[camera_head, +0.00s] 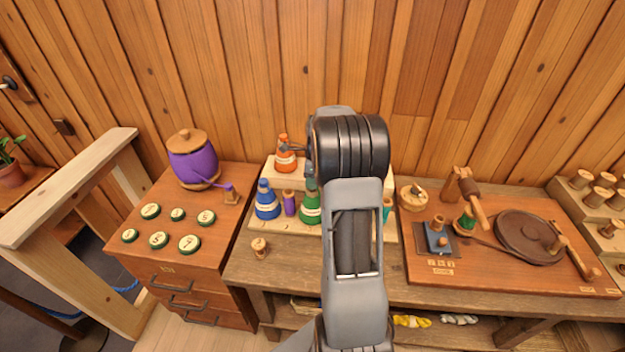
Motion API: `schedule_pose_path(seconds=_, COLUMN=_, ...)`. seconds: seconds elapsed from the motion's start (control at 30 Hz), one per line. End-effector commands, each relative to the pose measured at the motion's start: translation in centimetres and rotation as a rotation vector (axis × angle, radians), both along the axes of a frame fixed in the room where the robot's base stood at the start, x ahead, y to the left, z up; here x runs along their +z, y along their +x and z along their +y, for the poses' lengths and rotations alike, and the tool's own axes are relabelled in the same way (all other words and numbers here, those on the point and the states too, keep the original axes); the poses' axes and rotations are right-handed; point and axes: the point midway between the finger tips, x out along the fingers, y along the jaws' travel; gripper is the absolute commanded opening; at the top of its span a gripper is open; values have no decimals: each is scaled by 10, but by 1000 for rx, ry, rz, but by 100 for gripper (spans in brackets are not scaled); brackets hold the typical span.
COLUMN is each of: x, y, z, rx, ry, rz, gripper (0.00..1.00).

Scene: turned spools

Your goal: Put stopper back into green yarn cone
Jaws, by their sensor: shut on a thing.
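The green yarn cone (309,209) stands in the front row of a light wood rack (268,227). Its right side and top are partly covered by my arm. My gripper (297,148) is almost wholly hidden behind my dark wrist. Only a small grey part shows, close to the orange cone's tip and above and behind the green cone in the picture. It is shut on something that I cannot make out. I cannot pick out the green cone's stopper for certain. A small wooden peg (259,247) stands on the bench in front of the rack.
A blue cone (267,204) and a purple spool (290,204) stand left of the green cone. An orange cone (286,161) is on the rear step. A purple jar (193,161) stands left. A turntable board (500,275) fills the right.

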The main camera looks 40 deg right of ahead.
Motion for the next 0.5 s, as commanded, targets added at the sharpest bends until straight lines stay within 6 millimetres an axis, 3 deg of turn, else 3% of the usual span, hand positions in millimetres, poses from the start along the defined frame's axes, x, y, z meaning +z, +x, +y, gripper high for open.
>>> schedule_pose_path(seconds=0.5, x=-12, y=0, z=0, rx=0, ry=0, rz=0, gripper=10)
